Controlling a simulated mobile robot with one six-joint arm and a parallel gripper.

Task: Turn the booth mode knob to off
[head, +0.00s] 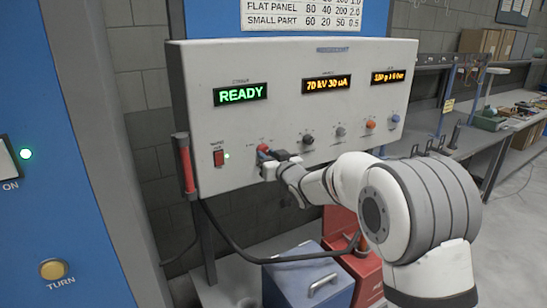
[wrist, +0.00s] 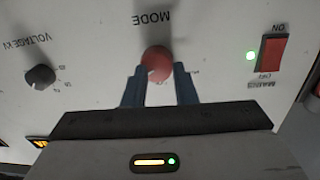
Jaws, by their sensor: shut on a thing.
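The red mode knob (wrist: 156,62) sits on the white control panel below the word MODE, which appears upside down in the wrist view. My gripper (wrist: 160,78) has its two blue fingers on either side of the knob and is shut on it. A small pale mark shows on the knob's lower left in the wrist view. In the head view, the mode knob (head: 263,149) is partly hidden by my gripper (head: 270,157). The small position labels around it are too small to read.
A READY display (head: 240,94) glows green above. A red mains switch (head: 219,158) with a lit green lamp is left of the knob. A dark voltage knob (head: 308,139) and several other knobs are to the right.

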